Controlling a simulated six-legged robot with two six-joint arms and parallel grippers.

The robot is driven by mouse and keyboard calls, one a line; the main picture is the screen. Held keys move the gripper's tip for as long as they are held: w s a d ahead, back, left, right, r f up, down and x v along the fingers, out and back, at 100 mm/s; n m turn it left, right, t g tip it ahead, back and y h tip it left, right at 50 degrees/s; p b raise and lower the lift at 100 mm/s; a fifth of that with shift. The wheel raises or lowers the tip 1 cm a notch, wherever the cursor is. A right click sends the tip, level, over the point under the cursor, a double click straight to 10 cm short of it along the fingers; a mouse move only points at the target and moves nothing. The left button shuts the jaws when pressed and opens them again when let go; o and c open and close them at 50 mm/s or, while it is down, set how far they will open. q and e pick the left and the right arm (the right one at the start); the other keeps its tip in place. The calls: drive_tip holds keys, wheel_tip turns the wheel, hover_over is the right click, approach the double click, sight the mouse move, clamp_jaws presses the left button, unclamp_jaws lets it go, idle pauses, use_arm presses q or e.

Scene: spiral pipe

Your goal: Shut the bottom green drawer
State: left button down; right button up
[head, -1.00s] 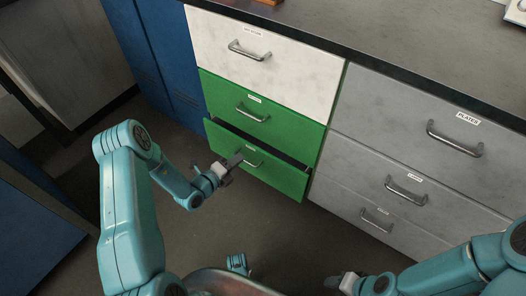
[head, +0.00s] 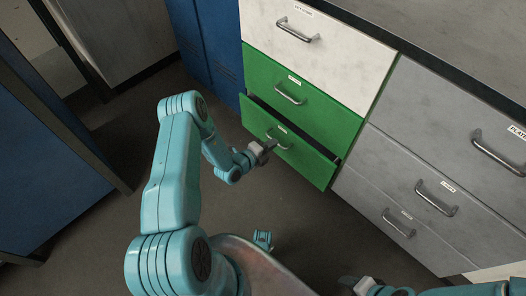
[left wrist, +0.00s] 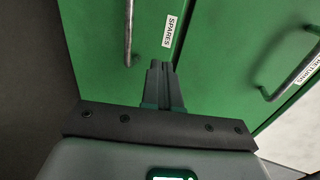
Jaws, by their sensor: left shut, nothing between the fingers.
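The bottom green drawer (head: 300,155) stands partly open, with a dark gap along its top edge. In the left wrist view its front (left wrist: 95,50) carries a "SPARES" label (left wrist: 169,31) and a metal handle (left wrist: 128,30). My left gripper (head: 271,145) is shut and empty at the drawer front, close to its handle (head: 279,139). In the left wrist view the left fingertips (left wrist: 161,64) point at the front beside the label; I cannot tell whether they touch. My right gripper (head: 352,282) is at the bottom edge, apart from the drawers; its jaws are unclear.
A closed green drawer (head: 322,107) and a white drawer (head: 335,50) are above. Grey drawers (head: 440,165) stand to the right, blue cabinets (head: 215,45) to the left. A blue panel (head: 45,170) stands at far left. The floor between (head: 110,235) is clear.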

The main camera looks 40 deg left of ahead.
sight(288, 132)
use_arm(q)
drive_tip(key=x, duration=0.1)
drive_tip(key=b+x, duration=0.1)
drive_tip(key=x, duration=0.2)
drive_tip(key=shift+w+r, duration=0.2)
drive_tip(key=shift+w, duration=0.2)
drive_tip(key=shift+w+d+r, duration=0.1)
drive_tip(key=shift+w, duration=0.5)
use_arm(e)
drive_tip(key=shift+w+d+f, duration=0.1)
drive_tip(key=shift+f, duration=0.4)
drive_tip(key=shift+w+d+f, duration=0.1)
drive_tip(key=shift+f, duration=0.35)
use_arm(q)
drive_tip(key=shift+w, duration=0.15)
use_arm(e)
drive_tip(key=shift+w, duration=0.15)
